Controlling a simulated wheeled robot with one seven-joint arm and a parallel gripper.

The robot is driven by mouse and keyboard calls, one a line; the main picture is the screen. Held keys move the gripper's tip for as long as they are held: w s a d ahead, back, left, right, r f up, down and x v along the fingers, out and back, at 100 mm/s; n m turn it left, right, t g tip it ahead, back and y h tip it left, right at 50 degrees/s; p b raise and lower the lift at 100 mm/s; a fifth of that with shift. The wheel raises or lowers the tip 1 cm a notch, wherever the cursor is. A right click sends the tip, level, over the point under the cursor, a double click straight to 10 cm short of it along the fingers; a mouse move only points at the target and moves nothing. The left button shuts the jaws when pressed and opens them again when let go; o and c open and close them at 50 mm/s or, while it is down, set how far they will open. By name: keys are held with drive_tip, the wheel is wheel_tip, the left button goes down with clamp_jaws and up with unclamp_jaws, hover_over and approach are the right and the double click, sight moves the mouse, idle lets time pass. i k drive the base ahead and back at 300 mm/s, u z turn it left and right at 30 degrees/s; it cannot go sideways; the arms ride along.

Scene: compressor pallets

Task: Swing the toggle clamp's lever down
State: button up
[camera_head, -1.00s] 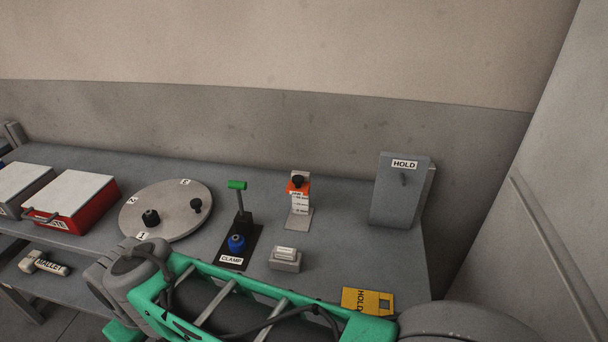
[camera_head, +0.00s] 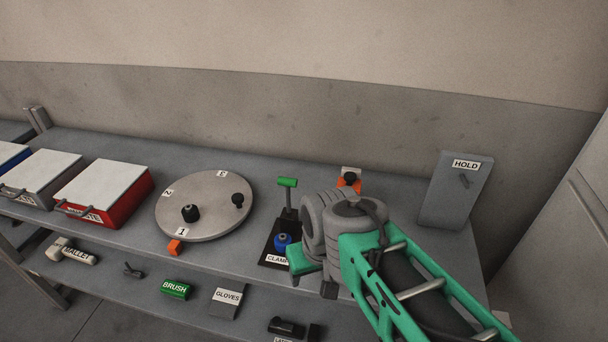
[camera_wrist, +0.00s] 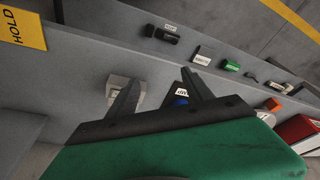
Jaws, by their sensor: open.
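The toggle clamp stands on a black base plate (camera_head: 268,254) labelled CLAMP. Its lever (camera_head: 287,194) stands upright, with a green handle (camera_head: 287,182) on top. A blue knob (camera_head: 283,242) sits low at the lever's front. My gripper (camera_wrist: 160,82) is open and empty, its two dark fingers spread in the wrist view. In the head view it is just right of and in front of the clamp base, well below the green handle, with no clear contact. The blue knob (camera_wrist: 180,100) shows partly between the fingers in the wrist view; the handle is not visible there.
A round turntable (camera_head: 205,203) with black knobs lies left of the clamp, an orange block (camera_head: 175,247) at its front. My arm hides part of an orange-and-white stand (camera_head: 349,182) behind. A HOLD board (camera_head: 455,195) stands right. A grey block (camera_wrist: 112,84) lies near the left finger.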

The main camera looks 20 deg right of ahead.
sight(288, 182)
drive_tip(key=u, duration=0.05)
drive_tip(key=k, duration=0.7)
drive_tip(key=u, duration=0.45)
drive_tip(key=i, duration=0.55)
drive_tip(key=u, duration=0.95)
drive_tip(key=i, duration=0.4)
drive_tip(key=u, duration=0.2)
